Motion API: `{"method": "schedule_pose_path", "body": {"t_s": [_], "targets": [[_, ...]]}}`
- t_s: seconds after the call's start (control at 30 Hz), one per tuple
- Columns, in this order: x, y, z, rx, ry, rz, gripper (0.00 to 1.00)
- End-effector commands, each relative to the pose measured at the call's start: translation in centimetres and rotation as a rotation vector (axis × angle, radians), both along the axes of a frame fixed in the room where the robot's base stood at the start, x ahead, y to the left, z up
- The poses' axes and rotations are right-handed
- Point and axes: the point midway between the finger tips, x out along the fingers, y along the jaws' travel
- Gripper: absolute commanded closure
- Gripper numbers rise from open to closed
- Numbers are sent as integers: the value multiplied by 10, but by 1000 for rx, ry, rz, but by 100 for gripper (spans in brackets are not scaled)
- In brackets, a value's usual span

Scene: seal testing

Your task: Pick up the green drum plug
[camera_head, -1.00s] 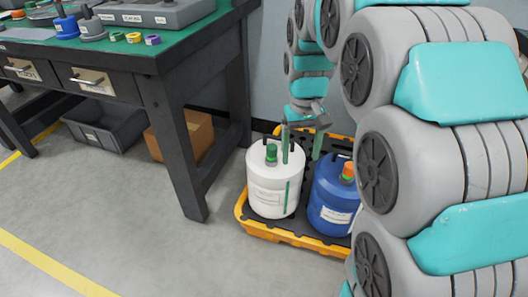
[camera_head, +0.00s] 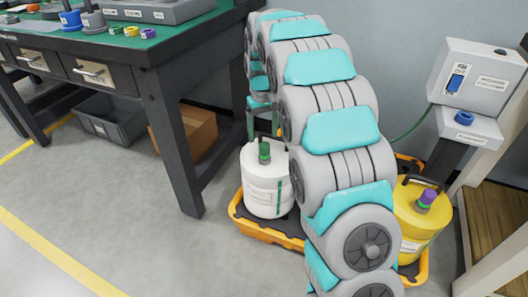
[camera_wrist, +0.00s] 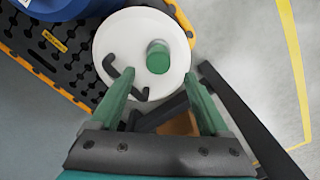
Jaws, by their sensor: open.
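The green drum plug (camera_head: 264,152) stands upright on top of the white drum (camera_head: 266,190), beside its black handle. In the wrist view the plug (camera_wrist: 157,57) shows from above on the round white lid (camera_wrist: 118,40), roughly centred between and just beyond my fingertips. My gripper (camera_wrist: 160,76) is open and empty, its two green fingers spread wider than the plug. It points down over the drum; its height above the plug is hard to tell. In the head view my arm hides most of the gripper.
The drum stands on a black and yellow spill pallet (camera_head: 262,232). A blue drum (camera_wrist: 52,8) is beside it, hidden by my arm in the head view. A yellow drum (camera_head: 420,215) has a purple plug. The green-topped workbench (camera_head: 180,36) and its leg stand close left.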

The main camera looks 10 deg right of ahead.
Motion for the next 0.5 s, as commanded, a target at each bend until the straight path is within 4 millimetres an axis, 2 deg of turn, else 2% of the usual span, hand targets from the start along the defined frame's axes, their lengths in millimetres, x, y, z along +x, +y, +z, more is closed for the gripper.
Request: {"method": "schedule_pose_path", "body": {"t_s": [0.17,0.33,0.5], "targets": [[-3,-2,-16,0,1,-1,21],[-6,-4,-42,1,2,-1,21],[-5,-4,-50,0,0,-1,21]]}}
